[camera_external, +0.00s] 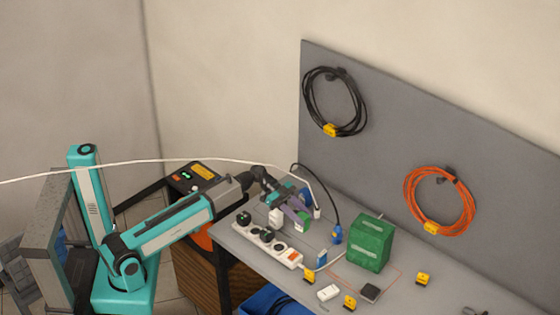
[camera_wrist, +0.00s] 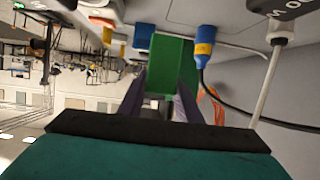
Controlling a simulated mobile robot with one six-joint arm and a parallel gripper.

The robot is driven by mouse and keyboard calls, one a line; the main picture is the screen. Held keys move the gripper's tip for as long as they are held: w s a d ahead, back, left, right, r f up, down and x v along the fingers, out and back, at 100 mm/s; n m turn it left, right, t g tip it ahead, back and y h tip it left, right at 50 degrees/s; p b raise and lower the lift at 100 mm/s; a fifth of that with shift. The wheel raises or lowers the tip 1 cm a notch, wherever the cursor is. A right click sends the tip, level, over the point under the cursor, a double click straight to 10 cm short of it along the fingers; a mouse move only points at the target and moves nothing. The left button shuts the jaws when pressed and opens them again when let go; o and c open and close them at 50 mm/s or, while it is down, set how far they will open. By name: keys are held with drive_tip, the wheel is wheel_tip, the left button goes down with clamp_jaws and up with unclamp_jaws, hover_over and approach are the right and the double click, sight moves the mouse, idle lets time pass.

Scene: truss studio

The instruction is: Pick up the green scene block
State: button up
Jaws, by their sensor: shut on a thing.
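The green scene block (camera_external: 304,219) is a small green piece at the fingertips of my gripper (camera_external: 295,214), above the table near the power strip. My gripper is shut on it. The purple-grey fingers partly cover the block in the outside view. In the wrist view, the fingers of my gripper (camera_wrist: 160,88) flank green surfaces. I cannot tell there how much is the block and how much is a box behind it.
A larger green box (camera_external: 370,243) stands on the grey table (camera_external: 470,292), right of my gripper. A white power strip (camera_external: 268,246) lies below my gripper. A blue plug (camera_external: 337,235) with a black cable stands between my gripper and the box. Small yellow pieces (camera_external: 423,278) lie in front.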

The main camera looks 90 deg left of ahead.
drive_tip(key=shift+r, duration=1.25)
